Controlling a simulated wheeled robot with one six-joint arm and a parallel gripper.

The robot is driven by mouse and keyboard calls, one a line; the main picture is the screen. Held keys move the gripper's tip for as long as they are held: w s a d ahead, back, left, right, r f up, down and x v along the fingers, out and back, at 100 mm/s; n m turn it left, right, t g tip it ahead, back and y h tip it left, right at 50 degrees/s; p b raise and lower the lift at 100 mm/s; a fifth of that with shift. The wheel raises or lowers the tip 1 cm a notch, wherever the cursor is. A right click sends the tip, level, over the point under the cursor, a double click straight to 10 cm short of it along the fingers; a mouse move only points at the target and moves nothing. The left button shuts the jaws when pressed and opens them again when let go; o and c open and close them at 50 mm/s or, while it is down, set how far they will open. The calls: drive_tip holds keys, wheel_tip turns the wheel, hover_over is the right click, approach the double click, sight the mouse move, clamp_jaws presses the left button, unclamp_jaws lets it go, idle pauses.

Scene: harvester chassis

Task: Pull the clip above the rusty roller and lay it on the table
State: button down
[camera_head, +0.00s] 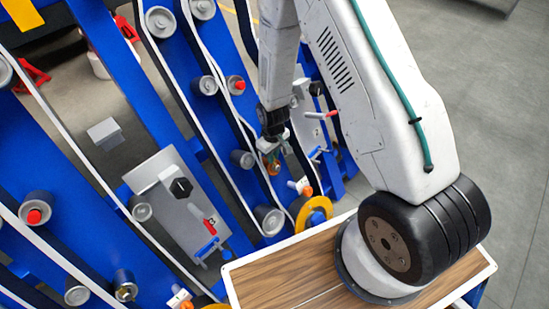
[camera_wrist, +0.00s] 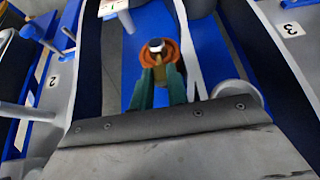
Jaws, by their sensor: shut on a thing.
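My gripper (camera_head: 271,150) reaches down among the belts of the blue chassis and is small in the head view. In the wrist view its two dark green fingers (camera_wrist: 160,78) point at the rusty roller (camera_wrist: 172,50), an orange-brown disc with a pale-capped shaft. The fingers are shut on a small brass-coloured piece, the clip (camera_wrist: 161,70), right at the roller. I cannot tell whether the clip is still seated on the shaft. The rusty roller also shows just below my gripper in the head view (camera_head: 273,168). The wood-topped table (camera_head: 275,280) stands at the lower right, with its left part bare.
White belts and grey rollers (camera_head: 242,159) surround my gripper closely. A red-handled lever (camera_head: 322,115) is to its right and a yellow roller (camera_head: 314,212) below. A grey plate (camera_head: 180,205) with red and blue handles is at the lower left. My arm base stands on the table.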

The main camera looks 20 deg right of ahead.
drive_tip(key=shift+w+a+r, duration=0.15)
drive_tip(key=shift+w+r, duration=0.25)
drive_tip(key=shift+r, duration=0.35)
drive_tip(key=shift+w+a+r, duration=0.2)
drive_tip(key=shift+w+r, duration=0.25)
drive_tip(key=shift+r, duration=0.3)
drive_tip(key=shift+w+a+r, duration=0.15)
drive_tip(key=shift+w+r, duration=0.25)
drive_tip(key=shift+r, duration=0.35)
